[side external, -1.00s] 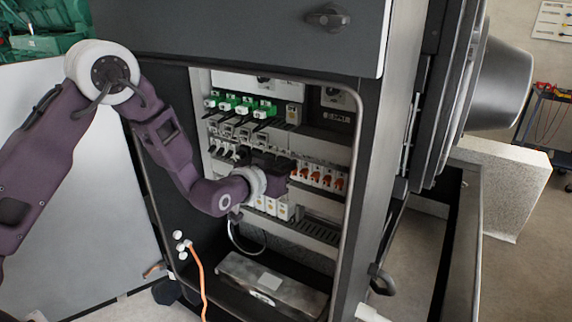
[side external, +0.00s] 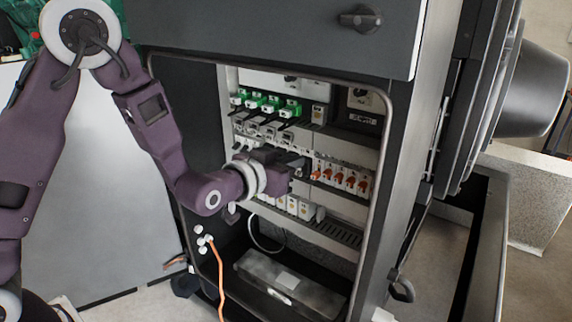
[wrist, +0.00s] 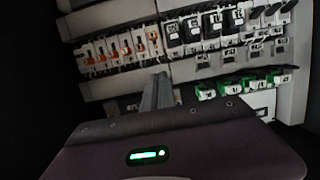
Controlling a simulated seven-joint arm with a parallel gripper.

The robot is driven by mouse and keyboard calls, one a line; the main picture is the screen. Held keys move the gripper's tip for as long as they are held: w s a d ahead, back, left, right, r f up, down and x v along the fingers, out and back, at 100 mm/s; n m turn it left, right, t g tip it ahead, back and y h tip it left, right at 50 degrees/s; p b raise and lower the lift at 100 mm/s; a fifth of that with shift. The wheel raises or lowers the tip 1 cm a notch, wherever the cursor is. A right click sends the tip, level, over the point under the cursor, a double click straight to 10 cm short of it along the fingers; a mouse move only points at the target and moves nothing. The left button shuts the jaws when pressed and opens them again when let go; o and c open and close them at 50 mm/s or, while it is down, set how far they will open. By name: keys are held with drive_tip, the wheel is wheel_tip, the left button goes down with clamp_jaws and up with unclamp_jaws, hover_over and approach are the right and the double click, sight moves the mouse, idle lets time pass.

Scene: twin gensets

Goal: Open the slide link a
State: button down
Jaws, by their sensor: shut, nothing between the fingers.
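My gripper (side external: 300,168) is inside the open cabinet, in front of the middle device row. In the wrist view its two fingers (wrist: 158,92) are together with nothing between them, pointing towards the panel. I cannot tell whether they touch it. No link marked "a" can be read. A group of small pale terminals with dark levers (wrist: 270,22) at the upper right of the wrist view could include the slide links, but I cannot be sure. In the side view my wrist and gripper hide part of this row.
Black modules (wrist: 207,25) and orange-lever breakers (wrist: 120,50) share the middle row. Green connectors (wrist: 243,84) sit on a neighbouring row. The cabinet frame (side external: 384,150) borders the opening. An orange cable (side external: 217,275) hangs at the lower left.

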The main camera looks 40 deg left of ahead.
drive_tip(key=v, duration=0.2)
drive_tip(key=shift+s+r, duration=0.1)
drive_tip(key=shift+s, duration=0.3)
drive_tip(key=shift+r, duration=0.1)
